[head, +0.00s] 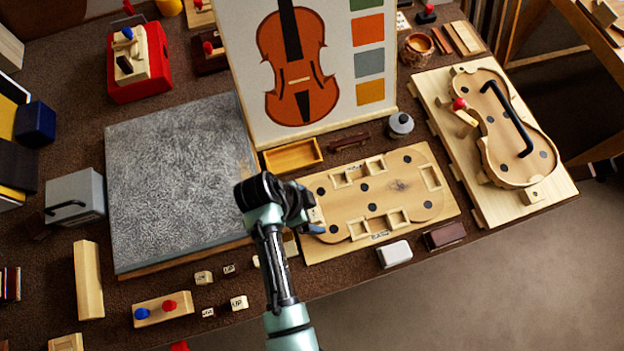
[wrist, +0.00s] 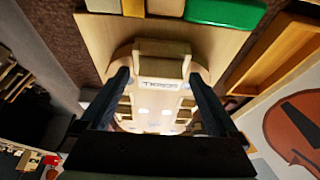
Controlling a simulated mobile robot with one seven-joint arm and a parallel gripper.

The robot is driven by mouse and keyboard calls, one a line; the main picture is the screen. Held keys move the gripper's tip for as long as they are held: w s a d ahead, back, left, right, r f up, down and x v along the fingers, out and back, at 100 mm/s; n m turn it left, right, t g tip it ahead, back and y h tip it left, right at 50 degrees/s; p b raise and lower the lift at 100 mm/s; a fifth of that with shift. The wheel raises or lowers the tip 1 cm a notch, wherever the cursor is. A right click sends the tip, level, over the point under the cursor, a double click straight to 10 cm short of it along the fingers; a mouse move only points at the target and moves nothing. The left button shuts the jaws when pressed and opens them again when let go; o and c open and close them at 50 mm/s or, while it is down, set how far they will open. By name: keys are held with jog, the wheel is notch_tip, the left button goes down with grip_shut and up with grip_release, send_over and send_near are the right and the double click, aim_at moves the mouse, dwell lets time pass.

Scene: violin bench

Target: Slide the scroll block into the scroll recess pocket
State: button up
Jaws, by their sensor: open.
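The pale violin-shaped recess board (head: 335,240) lies near the front of the bench, with several small walled pockets and dark round spots. My gripper (wrist: 157,77) is over its left end, with its fingers open. In the wrist view, a pale wooden block-like piece (wrist: 160,64) sits between the fingertips, beside a label (wrist: 160,84) that seems to read SCROLL. I cannot tell how much of this piece is the scroll block and how much is the pocket's walls. The fingers stand on both sides of it; contact is unclear. In the head view my gripper hides this end.
An orange wooden tray (head: 292,156) and the violin picture panel (head: 230,50) stand behind the board. A grey textured slab (head: 175,180) lies left. A white block (head: 394,254) and a dark block (head: 445,235) lie in front. A green block (wrist: 225,12) lies just beyond the board's end.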

jog(key=shift+r, duration=0.1)
jog(key=v, duration=1.2)
jog(key=shift+a+r, duration=0.15)
jog(key=shift+r, duration=0.25)
jog(key=shift+s, duration=0.1)
